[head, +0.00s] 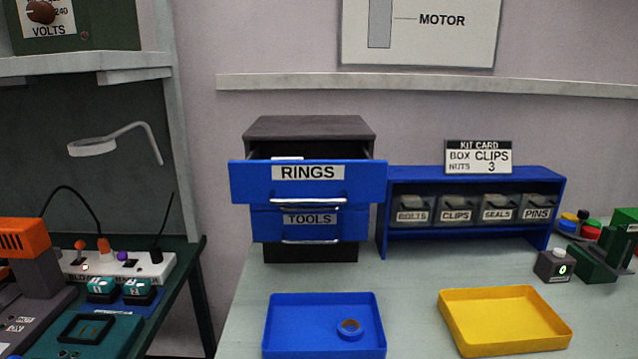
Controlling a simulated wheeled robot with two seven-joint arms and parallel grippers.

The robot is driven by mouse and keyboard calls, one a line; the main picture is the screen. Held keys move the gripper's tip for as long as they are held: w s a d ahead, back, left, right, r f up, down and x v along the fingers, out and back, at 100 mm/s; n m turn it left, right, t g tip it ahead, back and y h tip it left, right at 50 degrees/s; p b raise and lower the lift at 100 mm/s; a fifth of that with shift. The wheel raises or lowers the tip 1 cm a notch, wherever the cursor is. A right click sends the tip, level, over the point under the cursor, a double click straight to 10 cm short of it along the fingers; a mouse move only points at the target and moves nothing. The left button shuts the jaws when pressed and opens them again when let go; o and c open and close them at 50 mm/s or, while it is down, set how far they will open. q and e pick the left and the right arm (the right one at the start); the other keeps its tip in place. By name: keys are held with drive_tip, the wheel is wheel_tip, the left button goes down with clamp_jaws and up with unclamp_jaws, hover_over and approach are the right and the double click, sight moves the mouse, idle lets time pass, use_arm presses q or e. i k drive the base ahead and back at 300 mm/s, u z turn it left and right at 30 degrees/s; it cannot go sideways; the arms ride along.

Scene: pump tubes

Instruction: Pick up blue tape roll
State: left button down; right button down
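The blue tape roll (349,335) lies flat in the right part of the blue tray (290,301) at the front of the light table. It is a small ring with a brown inner core. Neither of my grippers shows in the head view.
The yellow tray (505,345) sits to the right of the blue tray with clear table between them. Behind, the drawer cabinet (309,128) has its RINGS drawer (250,183) pulled out. A blue bin rack (470,181) stands right of it. A dark bench (184,270) is at left.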

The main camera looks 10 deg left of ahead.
sight(347, 336)
drive_tip(key=z, duration=1.9)
drive_tip(key=k, duration=1.3)
drive_tip(key=u, duration=2)
drive_tip(key=i, duration=0.5)
